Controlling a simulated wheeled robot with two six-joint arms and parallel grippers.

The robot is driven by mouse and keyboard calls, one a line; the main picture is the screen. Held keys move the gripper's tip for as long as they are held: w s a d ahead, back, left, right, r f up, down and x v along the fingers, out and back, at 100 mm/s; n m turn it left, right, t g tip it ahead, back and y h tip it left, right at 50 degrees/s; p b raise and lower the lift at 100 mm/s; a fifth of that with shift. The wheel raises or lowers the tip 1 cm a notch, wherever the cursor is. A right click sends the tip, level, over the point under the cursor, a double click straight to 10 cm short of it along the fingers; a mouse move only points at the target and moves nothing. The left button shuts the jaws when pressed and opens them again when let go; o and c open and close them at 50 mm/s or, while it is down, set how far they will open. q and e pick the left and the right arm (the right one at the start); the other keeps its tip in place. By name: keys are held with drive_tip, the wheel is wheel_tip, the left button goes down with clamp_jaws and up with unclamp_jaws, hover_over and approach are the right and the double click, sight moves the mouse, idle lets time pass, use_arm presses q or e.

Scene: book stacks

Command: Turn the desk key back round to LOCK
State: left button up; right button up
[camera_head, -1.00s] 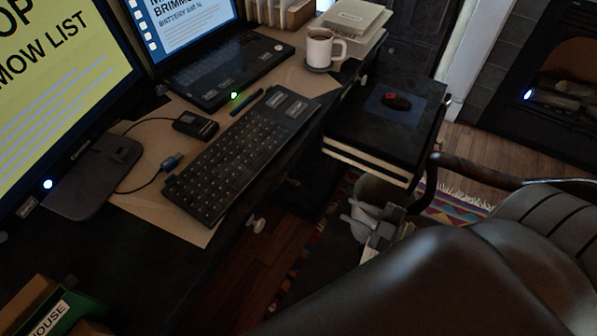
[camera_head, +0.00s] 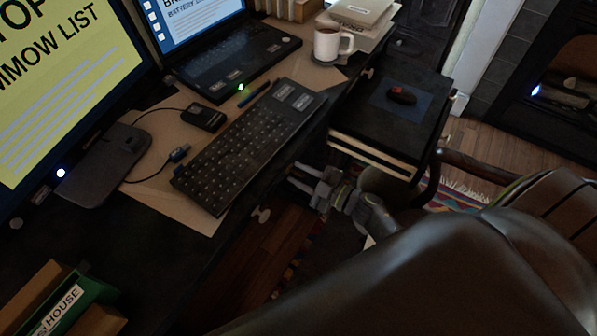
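My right gripper (camera_head: 293,173) is at the dark front of the desk, below the keyboard's right side. Its two grey fingers point left toward the desk front with a gap between them, so it looks open. I cannot make out the desk key or any LOCK marking; the dark desk front at the fingertips is too dim to tell. A pale knob (camera_head: 261,214) sticks out of the desk front to the left of the gripper. Another pale knob (camera_head: 367,73) is farther back. My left gripper is not in view.
A black keyboard (camera_head: 247,146), a laptop (camera_head: 225,65) and a white mug (camera_head: 328,44) stand on the desk. A dark leather chair (camera_head: 440,265) fills the lower right.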

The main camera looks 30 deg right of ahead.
drive_tip(key=shift+w+a, duration=0.25)
drive_tip(key=shift+w, duration=0.1)
drive_tip(key=shift+c, duration=0.3)
clamp_jaws()
